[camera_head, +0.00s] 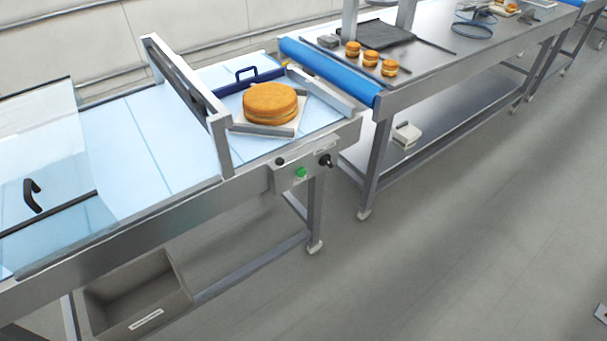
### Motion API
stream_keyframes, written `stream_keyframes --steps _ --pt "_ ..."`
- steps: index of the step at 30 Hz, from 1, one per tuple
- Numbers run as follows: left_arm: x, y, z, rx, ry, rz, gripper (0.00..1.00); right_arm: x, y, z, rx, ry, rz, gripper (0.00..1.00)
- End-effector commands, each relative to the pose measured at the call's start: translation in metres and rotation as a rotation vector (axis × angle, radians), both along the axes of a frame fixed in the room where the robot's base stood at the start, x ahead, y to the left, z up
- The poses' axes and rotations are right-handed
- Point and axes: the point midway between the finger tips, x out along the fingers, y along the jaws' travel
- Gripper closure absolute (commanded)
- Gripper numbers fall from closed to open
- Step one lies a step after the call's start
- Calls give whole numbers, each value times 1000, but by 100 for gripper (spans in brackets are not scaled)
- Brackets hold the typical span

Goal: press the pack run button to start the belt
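A small control panel (298,172) is fixed to the front side of the conveyor near its right end. It carries a green button (301,172), a small black knob (280,161) and a larger black switch (325,160). The label by the green button is too small to read. The light blue belt (165,140) runs along the conveyor. A round golden cake (270,102) sits on a pale square plate (272,129) near the belt's right end.
A metal gate frame (188,85) spans the belt, and a clear hood with a black handle (32,196) covers its left part. A grey bin (138,293) sits below. A steel table with small cakes (371,59) stands behind right. The floor in front is clear.

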Motion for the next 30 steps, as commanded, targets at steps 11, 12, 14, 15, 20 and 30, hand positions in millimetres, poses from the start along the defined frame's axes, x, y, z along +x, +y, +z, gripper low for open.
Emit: stream_keyframes --steps 11,12,14,15,20,30 --pt "-1 1 0 1 3 0 100 1 3 0 4 -2 -2 100" --pt "-1 1 0 1 3 0 100 1 3 0 4 -2 -2 100" --pt "-2 1 0 1 3 0 100 1 4 0 5 -2 -2 100" --pt "-2 1 0 1 3 0 100 1 4 0 6 -3 -2 100" --pt "-2 1 0 1 4 0 100 2 5 0 6 -3 -2 100" --pt "3 2 0 2 -8 -7 100 2 5 -1 6 -4 -2 100"
